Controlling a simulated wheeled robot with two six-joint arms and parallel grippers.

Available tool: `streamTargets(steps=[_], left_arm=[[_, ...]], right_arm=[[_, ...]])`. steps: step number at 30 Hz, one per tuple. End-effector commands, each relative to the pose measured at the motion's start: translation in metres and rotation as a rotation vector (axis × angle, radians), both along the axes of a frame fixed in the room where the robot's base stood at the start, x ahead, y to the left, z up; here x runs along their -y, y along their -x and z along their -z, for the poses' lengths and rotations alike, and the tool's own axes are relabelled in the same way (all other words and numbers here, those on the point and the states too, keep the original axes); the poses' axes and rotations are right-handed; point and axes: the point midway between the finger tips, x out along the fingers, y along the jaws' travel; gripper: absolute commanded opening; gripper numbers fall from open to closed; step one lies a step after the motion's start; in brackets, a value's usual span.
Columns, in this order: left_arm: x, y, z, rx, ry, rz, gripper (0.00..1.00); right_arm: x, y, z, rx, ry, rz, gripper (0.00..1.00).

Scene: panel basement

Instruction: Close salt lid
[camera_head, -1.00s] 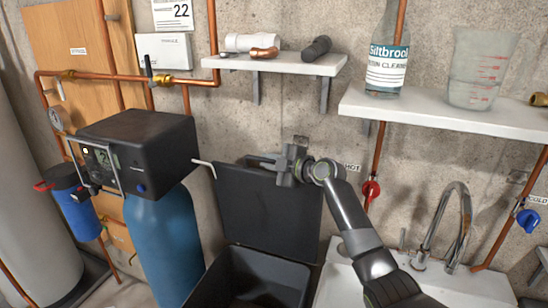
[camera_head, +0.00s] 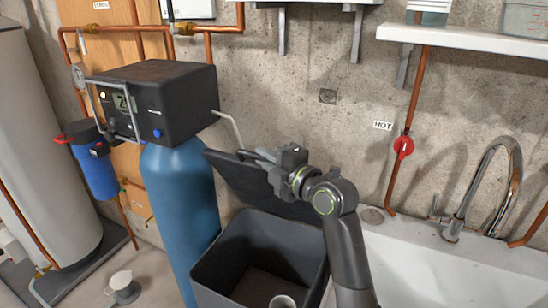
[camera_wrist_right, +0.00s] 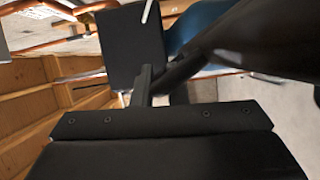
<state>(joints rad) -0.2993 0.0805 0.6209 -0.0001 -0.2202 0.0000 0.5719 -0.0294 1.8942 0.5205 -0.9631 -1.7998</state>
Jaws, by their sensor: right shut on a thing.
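The salt lid (camera_head: 235,180) is a dark flat panel hinged at the back of the black salt bin (camera_head: 222,268). It is tilted forward over the back of the bin, and the bin's mouth is still open at the front. My right gripper (camera_head: 255,157) is at the lid's upper edge and shut on it. My gripper and arm hide the lid's right part. In the right wrist view a dark bar crosses the upper right; I cannot tell its exact contact with the fingers. My left gripper is not in view.
A blue tank (camera_head: 180,205) with a black control head (camera_head: 160,95) stands close left of the bin. A white sink (camera_head: 430,265) with a chrome tap (camera_head: 512,185) is at right. A red valve (camera_head: 403,147) is on the wall pipe. A small white-topped object (camera_head: 122,285) is on the floor.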

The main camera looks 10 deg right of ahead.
Motion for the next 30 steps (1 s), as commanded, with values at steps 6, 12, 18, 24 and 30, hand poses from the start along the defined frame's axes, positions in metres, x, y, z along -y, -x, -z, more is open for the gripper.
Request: streamTargets(steps=[6, 12, 18, 24, 30], left_arm=[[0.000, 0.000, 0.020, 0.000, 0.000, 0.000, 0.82], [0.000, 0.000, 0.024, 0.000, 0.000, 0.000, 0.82], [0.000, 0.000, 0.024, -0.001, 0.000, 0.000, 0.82], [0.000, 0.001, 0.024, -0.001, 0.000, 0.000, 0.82], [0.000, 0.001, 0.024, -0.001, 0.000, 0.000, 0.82]], right_arm=[[-0.009, 0.013, 0.013, 0.036, 0.027, -0.002, 0.00], [-0.012, 0.017, 0.015, 0.050, 0.038, -0.001, 0.00], [-0.012, 0.018, 0.014, 0.051, 0.041, -0.001, 0.00], [-0.012, 0.018, 0.014, 0.050, 0.041, -0.001, 0.00], [-0.012, 0.018, 0.014, 0.051, 0.039, -0.001, 0.34]])
